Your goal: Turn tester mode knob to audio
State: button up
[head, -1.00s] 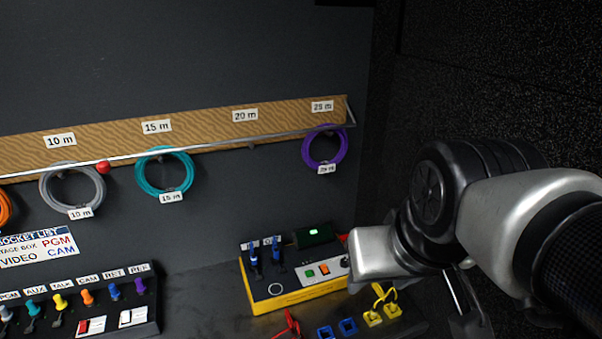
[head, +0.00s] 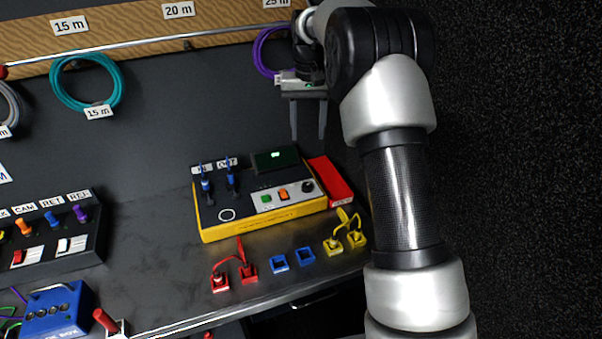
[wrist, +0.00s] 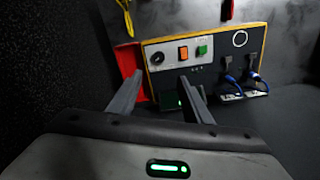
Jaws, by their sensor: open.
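The yellow-edged tester (head: 262,213) lies on the dark counter in the head view. Its round black mode knob (head: 308,186) sits at the right end of its pale panel, beside an orange and a green button. In the wrist view the knob (wrist: 158,58) is at the panel's left end, with small markings too blurred to read. My gripper (head: 308,137) is open and empty, fingers pointing down, above and behind the tester. In the wrist view its fingertips (wrist: 160,80) show in front of the tester's dark screen (wrist: 172,96), apart from the knob.
A red box (head: 333,182) stands against the tester's right side. Two blue-plugged cables (head: 219,180) are on its left part. Red, blue and yellow sockets (head: 305,255) line the counter front. A purple cable coil (head: 266,52) hangs behind my gripper.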

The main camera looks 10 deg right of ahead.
aim_at(307, 185)
jog(key=f, duration=1.3)
jog(key=w+f+b, duration=0.1)
jog(key=f, duration=0.5)
jog(key=shift+d+f, duration=0.1)
jog(key=shift+f, duration=0.1)
jog(key=shift+c, duration=0.3)
jog(key=c, duration=1)
